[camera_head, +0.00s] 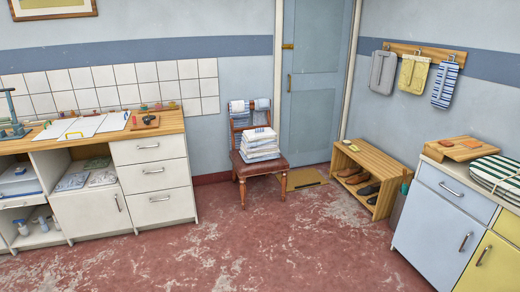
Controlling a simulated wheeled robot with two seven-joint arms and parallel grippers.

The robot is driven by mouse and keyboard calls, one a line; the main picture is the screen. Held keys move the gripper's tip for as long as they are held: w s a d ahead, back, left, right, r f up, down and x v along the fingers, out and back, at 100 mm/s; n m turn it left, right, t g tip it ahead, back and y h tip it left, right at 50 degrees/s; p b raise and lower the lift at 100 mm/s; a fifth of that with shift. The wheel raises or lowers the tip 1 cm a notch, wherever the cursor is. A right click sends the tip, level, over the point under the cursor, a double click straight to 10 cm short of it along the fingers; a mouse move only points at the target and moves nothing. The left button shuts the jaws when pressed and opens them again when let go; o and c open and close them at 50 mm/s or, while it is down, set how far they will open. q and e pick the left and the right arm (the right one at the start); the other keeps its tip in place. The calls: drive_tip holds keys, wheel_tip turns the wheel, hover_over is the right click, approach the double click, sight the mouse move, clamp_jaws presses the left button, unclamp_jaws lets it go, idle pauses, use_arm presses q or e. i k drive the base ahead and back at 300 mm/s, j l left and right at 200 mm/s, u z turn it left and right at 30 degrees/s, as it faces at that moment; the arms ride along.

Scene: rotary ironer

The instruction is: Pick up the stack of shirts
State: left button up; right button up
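A stack of folded white cloth items (260,145), which look like shirts, lies on the seat of a wooden chair (243,170) by the far wall. Some layers show blue edges. Two blue-and-white cloths (250,106) hang over the chair's backrest behind the stack. Neither of my grippers shows in the head view.
A wooden counter with white drawers (153,177) stands at the left. A shoe rack (372,160) and a blue cabinet (440,225) stand at the right. The red floor (270,240) before the chair is clear.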

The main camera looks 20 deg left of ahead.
sight(258, 145)
drive_tip(key=i+j+u, duration=0.5)
drive_tip(key=i+u, duration=0.45)
drive_tip(key=i, duration=0.3)
drive_tip(key=i+l+u, duration=0.1)
drive_tip(key=i+u, duration=0.4)
drive_tip(key=i, duration=0.15)
drive_tip(key=i+j+z, duration=0.1)
drive_tip(key=i+z, duration=0.25)
drive_tip(key=i, duration=0.2)
drive_tip(key=i+j+z, duration=0.2)
drive_tip(key=i+z, duration=0.15)
drive_tip(key=i, duration=0.15)
drive_tip(key=i+j+z, duration=0.35)
drive_tip(key=i, duration=0.15)
